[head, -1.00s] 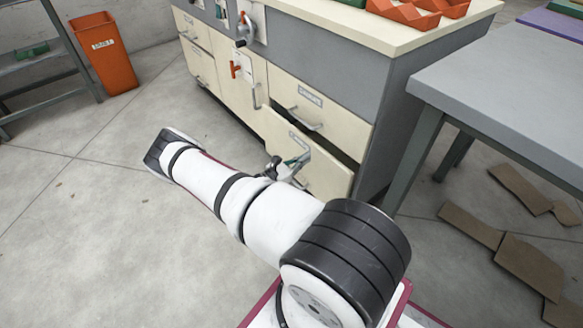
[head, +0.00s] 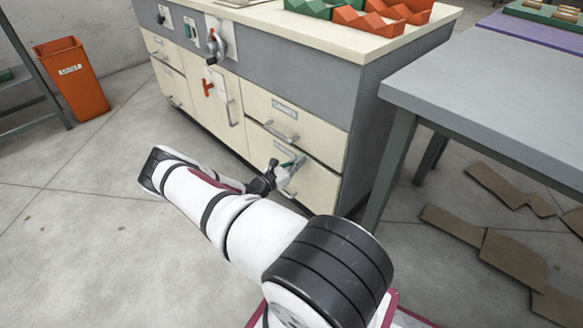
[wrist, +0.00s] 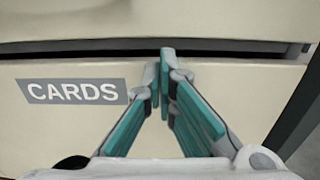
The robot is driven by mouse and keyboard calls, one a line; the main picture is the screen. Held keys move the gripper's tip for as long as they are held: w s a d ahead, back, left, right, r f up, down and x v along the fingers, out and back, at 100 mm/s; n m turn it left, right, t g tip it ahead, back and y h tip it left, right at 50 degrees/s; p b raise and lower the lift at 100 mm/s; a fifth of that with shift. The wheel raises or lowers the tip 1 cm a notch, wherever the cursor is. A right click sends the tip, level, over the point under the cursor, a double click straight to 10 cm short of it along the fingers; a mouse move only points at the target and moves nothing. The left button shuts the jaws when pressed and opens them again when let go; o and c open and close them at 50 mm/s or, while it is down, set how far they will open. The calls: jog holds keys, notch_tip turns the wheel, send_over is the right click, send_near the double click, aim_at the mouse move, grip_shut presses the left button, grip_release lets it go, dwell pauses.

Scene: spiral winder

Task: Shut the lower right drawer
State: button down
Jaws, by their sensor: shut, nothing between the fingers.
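The lower right drawer (head: 318,186) is a cream front below another drawer in the grey cabinet. In the head view its front looks nearly flush with the cabinet. In the wrist view the drawer front (wrist: 60,130) carries a "CARDS" label, and a narrow dark gap runs along its top edge. My gripper (head: 293,162) is shut and empty, its teal fingertips at the drawer front's upper part. In the wrist view the fingertips (wrist: 160,62) are right of the label, near the top edge; I cannot tell whether they touch. My gripper partly hides the handle and label in the head view.
The upper right drawer (head: 296,122) is shut. A grey table (head: 490,85) stands close on the cabinet's right. Flat cardboard pieces (head: 515,255) lie on the floor there. An orange bin (head: 72,80) stands at the left, with open floor between it and my arm.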

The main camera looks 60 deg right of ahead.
jog(key=shift+d, duration=0.4)
jog(key=p+v, duration=0.2)
jog(key=v, duration=1.2)
jog(key=shift+a, duration=0.2)
